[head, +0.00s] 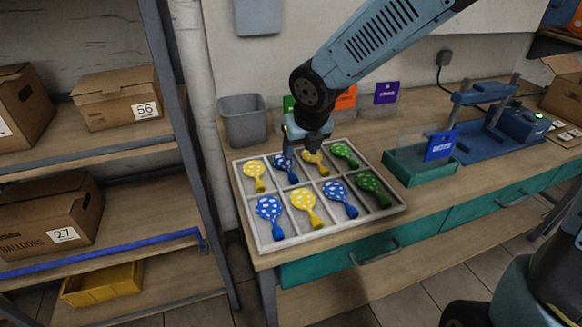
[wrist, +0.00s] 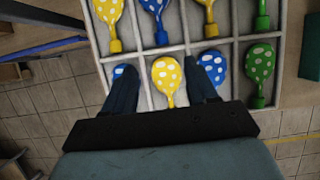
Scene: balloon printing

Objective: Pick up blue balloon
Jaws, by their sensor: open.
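A grey tray (head: 244,205) with two rows of compartments holds spotted balloons. The blue balloons in the head view are at back (head: 285,167), front left (head: 269,211) and front middle right (head: 339,195). My gripper (head: 304,152) hangs empty above the tray, fingers down and apart. In the wrist view, my gripper (wrist: 164,70) has its fingers either side of a front-row yellow balloon (wrist: 167,78) in the picture, above it. The left finger partly covers one blue balloon (wrist: 119,71); the right finger overlaps another (wrist: 214,66).
Other yellow (head: 254,174) and green balloons (head: 345,152) share the tray. A grey bin (head: 243,122) stands behind it, a green box (head: 417,167) to its right. Shelves with cardboard boxes (head: 118,98) are at the left.

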